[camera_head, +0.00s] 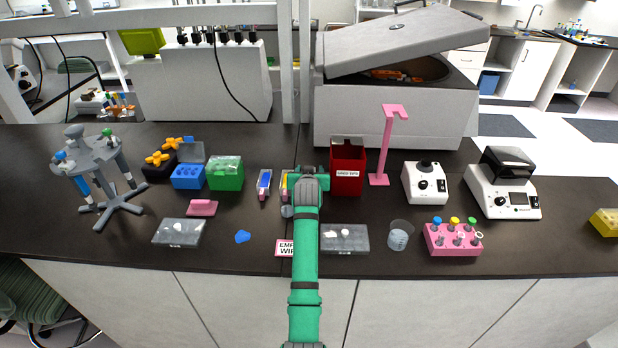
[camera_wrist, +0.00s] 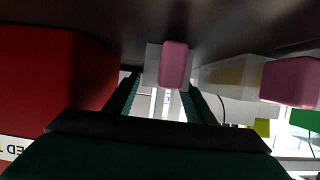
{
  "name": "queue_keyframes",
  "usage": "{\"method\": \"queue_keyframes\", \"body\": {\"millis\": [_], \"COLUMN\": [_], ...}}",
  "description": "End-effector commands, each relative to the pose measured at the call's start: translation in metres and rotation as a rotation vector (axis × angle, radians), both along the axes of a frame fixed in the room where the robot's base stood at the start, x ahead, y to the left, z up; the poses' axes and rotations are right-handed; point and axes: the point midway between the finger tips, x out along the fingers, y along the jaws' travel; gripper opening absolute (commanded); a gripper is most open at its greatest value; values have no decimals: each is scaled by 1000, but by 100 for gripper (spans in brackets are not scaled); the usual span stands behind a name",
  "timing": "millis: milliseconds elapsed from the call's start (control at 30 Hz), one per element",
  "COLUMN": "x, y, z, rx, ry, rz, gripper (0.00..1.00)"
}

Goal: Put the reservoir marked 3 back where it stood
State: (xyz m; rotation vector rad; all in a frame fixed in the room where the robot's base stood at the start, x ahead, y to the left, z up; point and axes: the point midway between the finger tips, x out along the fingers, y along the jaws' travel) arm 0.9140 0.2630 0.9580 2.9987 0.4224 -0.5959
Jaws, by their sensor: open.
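A pale reservoir with a pink near end (camera_wrist: 174,65) lies between the fingers of my gripper (camera_wrist: 162,92) in the wrist view. The jaws are open around it. No number can be read on it, and in the head view my gripper (camera_head: 309,172) and arm hide it. A second pink-ended reservoir with yellow contents (camera_wrist: 235,75) is beside it on the right in the wrist view. In the head view the yellow reservoir (camera_head: 285,186) stands just left of my gripper. A third reservoir, blue-purple (camera_head: 264,184), stands further left. Their marks are too small to read.
The red used-tips box (camera_head: 347,175) stands close on the right of my gripper; it fills the left of the wrist view (camera_wrist: 55,80). A green tip box (camera_head: 225,173) is further left. A grey tray (camera_head: 344,239) and a beaker (camera_head: 400,236) are nearer the front.

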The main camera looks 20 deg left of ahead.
Motion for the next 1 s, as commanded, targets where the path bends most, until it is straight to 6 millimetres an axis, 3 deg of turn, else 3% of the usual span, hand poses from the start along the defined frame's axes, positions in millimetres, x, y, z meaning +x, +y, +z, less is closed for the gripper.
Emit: {"method": "queue_keyframes", "body": {"millis": [400,600,1000], "x": [-61,-83,-91], "y": [-18,-24,-26], "z": [26,35,39], "rx": [1,1,0], "ry": [-1,-1,0], "rz": [0,0,0], "gripper": [49,49,49]}}
